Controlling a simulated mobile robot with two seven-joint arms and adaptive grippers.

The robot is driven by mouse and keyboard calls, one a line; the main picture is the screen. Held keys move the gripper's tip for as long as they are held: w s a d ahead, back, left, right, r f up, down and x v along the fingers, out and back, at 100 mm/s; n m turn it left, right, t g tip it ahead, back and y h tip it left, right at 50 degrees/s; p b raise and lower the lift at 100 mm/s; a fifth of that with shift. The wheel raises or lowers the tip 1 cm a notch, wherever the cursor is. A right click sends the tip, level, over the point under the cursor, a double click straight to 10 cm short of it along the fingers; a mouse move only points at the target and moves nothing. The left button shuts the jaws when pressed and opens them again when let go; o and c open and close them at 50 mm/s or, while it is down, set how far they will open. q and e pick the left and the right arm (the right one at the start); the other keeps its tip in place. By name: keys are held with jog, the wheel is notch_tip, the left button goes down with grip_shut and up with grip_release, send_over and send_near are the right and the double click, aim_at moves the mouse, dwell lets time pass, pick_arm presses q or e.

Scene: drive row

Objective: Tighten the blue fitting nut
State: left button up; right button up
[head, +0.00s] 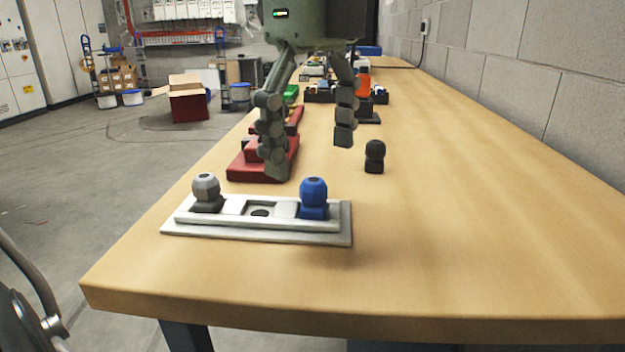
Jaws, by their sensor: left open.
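The blue fitting nut (313,190) stands upright at the right end of a pale grey plate (270,237) near the front of the bench. A grey fitting (206,191) stands at the plate's left end, with an empty hole between them. My left gripper (311,158) hangs open above and behind the plate, fingers spread wide and pointing down. Its tips appear above the blue nut in the picture; nothing is between them. My right gripper is not in view.
A black fitting (374,157) stands loose on the wooden bench (450,240), right of the gripper. A red vise-like block (248,165) sits behind the plate. Several small items crowd the far end. A block wall (550,70) runs along the right; the bench's right front is clear.

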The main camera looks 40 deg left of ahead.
aim_at(314, 179)
pick_arm(q)
jog(key=shift+f, duration=0.15)
jog(key=shift+f+b, duration=1.55)
jog(key=shift+f, duration=0.15)
jog(key=shift+c, duration=0.3)
